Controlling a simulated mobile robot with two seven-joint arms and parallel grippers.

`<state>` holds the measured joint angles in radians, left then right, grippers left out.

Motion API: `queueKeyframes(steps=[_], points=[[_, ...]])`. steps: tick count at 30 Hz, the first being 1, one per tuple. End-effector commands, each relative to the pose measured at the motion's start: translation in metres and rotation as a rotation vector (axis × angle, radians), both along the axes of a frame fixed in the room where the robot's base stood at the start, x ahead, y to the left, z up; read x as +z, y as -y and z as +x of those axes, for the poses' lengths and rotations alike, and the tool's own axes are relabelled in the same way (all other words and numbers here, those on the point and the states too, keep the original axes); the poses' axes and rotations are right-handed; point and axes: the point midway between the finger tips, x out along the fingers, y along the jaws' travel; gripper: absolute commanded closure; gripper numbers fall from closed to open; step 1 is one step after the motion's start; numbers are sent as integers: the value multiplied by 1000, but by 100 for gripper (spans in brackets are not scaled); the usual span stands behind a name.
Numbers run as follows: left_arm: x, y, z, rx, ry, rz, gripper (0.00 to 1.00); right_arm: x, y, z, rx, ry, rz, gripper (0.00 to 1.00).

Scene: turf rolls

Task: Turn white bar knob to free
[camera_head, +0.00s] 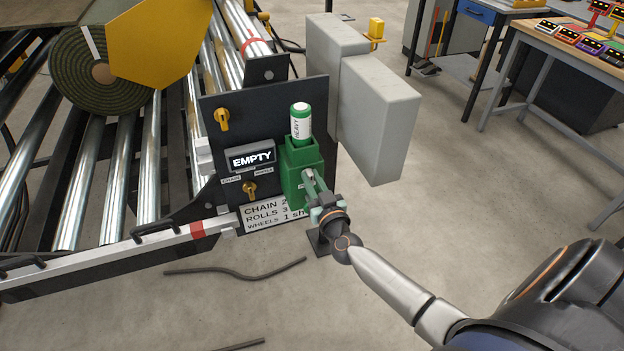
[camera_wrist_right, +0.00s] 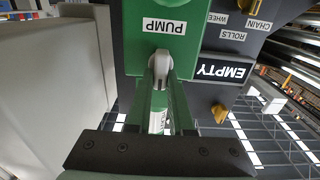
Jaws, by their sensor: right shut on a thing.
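The white bar knob (camera_wrist_right: 161,64) sits on the front of a green pump box (camera_head: 302,158), beside a label reading PUMP. The wrist view shows this upside down. My right gripper (camera_wrist_right: 160,78) reaches the knob with its two green fingers, one on each side of it, and is shut on it. In the head view my right gripper (camera_head: 312,180) covers most of the knob. The exact angle of the bar is hard to tell. My left gripper is not in view.
A dark panel (camera_head: 229,140) carries an EMPTY display (camera_head: 251,157), an upper yellow knob (camera_head: 222,119) and a lower yellow knob (camera_head: 249,189). A HEAVY cylinder (camera_head: 301,122) stands on the pump box. Grey cabinets (camera_head: 378,115) stand to the right. Rollers and rolled turf (camera_head: 85,82) are left.

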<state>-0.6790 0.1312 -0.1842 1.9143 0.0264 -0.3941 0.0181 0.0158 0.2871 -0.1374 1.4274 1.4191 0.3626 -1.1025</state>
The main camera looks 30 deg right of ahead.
Motion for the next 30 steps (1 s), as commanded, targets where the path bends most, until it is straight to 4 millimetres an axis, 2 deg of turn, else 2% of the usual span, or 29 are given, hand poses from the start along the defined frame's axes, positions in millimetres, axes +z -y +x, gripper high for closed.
queueKeyframes(steps=[17,23,30], points=[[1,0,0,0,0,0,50,0,1,0,-1,9,42,100],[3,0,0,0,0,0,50,-1,1,-1,0,34,151,100],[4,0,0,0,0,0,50,-1,3,-1,0,83,355,100]])
